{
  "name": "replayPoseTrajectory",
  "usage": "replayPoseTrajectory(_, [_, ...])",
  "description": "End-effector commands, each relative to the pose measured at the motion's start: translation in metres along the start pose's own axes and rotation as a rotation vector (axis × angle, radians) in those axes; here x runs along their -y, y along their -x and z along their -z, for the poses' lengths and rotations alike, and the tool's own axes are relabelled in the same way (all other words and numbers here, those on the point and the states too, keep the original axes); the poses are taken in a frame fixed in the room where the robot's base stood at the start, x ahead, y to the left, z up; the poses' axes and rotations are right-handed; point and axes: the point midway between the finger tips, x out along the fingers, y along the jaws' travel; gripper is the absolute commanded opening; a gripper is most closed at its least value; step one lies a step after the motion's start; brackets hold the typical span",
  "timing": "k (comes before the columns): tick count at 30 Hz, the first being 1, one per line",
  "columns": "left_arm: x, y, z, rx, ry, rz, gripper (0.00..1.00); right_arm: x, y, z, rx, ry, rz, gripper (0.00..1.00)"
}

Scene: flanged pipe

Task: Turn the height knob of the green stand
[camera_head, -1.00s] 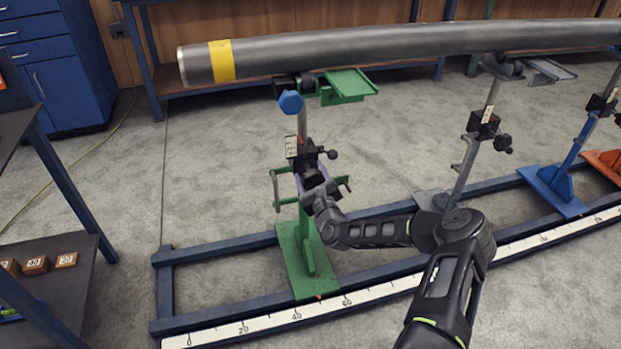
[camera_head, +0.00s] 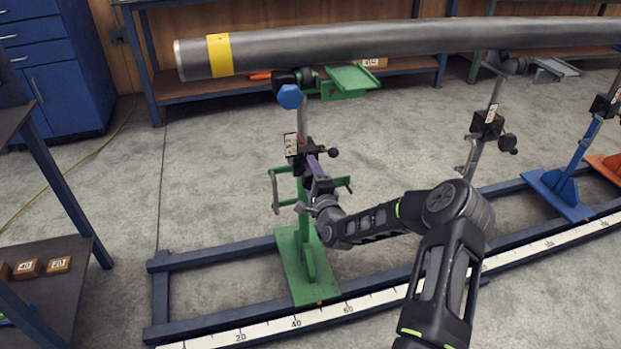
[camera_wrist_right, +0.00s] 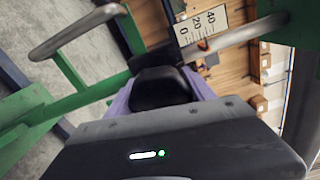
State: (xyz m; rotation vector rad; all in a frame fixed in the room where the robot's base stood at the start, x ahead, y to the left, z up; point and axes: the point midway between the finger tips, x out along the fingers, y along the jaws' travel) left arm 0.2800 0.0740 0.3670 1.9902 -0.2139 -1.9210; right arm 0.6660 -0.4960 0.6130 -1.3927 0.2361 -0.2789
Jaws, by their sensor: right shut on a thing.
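The green stand (camera_head: 302,262) stands upright on the blue floor rail, left of centre, under the banded end of the pipe (camera_head: 330,53). A scale plate (camera_head: 290,146) and a black clamp block sit on its post; the scale also shows in the right wrist view (camera_wrist_right: 202,27). My right gripper (camera_head: 313,162) is at this block, coming from the front right. In the right wrist view its purple fingers (camera_wrist_right: 205,88) are shut around a black knob (camera_wrist_right: 160,88). The head view hides most of that knob behind the gripper. My left gripper is out of view.
A small black side knob (camera_head: 333,153) and grey-green handle bars (camera_head: 275,190) stick out close to the gripper. A blue hexagonal knob (camera_head: 290,96) is higher up. A grey stand (camera_head: 487,125) and a blue stand (camera_head: 556,188) are to the right. The floor between is clear.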

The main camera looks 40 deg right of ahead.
Motion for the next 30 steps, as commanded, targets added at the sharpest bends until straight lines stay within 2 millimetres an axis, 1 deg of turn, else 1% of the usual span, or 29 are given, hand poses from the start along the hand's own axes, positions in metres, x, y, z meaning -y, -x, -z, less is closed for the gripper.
replayPoseTrajectory(1, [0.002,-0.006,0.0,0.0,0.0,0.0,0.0,-0.003,0.0,0.0,0.002,0.047,0.0,0.22])
replayPoseTrajectory(8, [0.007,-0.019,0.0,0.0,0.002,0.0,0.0,-0.003,0.0,0.0,0.002,0.264,0.0,0.22])
replayPoseTrajectory(15, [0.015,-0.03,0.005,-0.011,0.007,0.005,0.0,-0.003,0.0,0.0,0.002,0.464,0.0,0.22])
replayPoseTrajectory(22, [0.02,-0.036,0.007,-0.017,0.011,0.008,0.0,-0.002,0.0,0.0,0.001,0.588,-0.001,0.22])
replayPoseTrajectory(30, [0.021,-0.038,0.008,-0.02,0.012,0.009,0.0,-0.001,0.0,0.0,0.001,0.639,-0.001,0.22])
